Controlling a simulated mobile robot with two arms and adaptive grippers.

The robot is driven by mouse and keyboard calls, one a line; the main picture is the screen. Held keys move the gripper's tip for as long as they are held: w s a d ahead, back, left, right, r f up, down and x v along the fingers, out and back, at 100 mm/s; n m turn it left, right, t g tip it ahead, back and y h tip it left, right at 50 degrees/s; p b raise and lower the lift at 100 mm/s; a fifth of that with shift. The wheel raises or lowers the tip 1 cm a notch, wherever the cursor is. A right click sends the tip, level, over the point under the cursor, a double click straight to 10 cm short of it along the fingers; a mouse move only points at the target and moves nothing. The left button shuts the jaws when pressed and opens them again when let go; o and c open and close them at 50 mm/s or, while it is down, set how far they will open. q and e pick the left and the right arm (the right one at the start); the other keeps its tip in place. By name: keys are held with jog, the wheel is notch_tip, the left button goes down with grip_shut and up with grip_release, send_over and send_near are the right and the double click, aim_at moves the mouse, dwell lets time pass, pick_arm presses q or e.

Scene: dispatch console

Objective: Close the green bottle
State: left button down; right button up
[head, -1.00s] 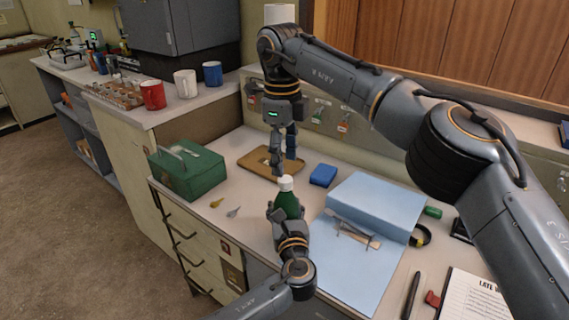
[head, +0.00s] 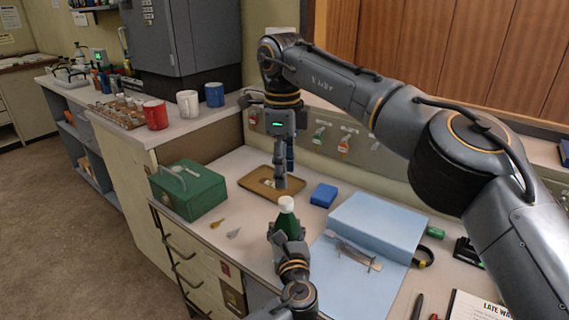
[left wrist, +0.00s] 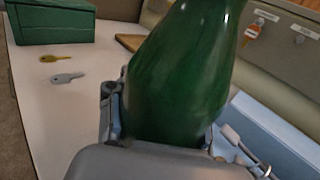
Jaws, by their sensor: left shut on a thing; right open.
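The green bottle (head: 287,224) stands upright over the near part of the desk, with a white cap (head: 286,203) on its top. I cannot tell how tightly the cap sits. My left gripper (head: 284,236) is shut around the bottle's body. In the left wrist view the bottle (left wrist: 180,80) fills the middle between the fingers, and its top is cut off. My right gripper (head: 281,182) is open and points down just above and behind the cap, apart from it as far as I can see.
A brown tray (head: 259,192) lies behind the bottle, with a blue box (head: 323,195) to its right. A green cash box (head: 188,190) stands left, near two keys (head: 226,228).

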aim_at(286, 200)
pick_arm(q)
jog(key=shift+f, duration=0.1)
pick_arm(e)
notch_tip(286, 200, down, 7)
jog(key=shift+d, duration=0.15)
grip_shut()
dwell(0.4)
jog(key=shift+o, duration=0.7)
grip_release()
jog(key=shift+r, duration=0.1)
notch_tip(286, 200, up, 12)
jog(key=shift+a, duration=0.2)
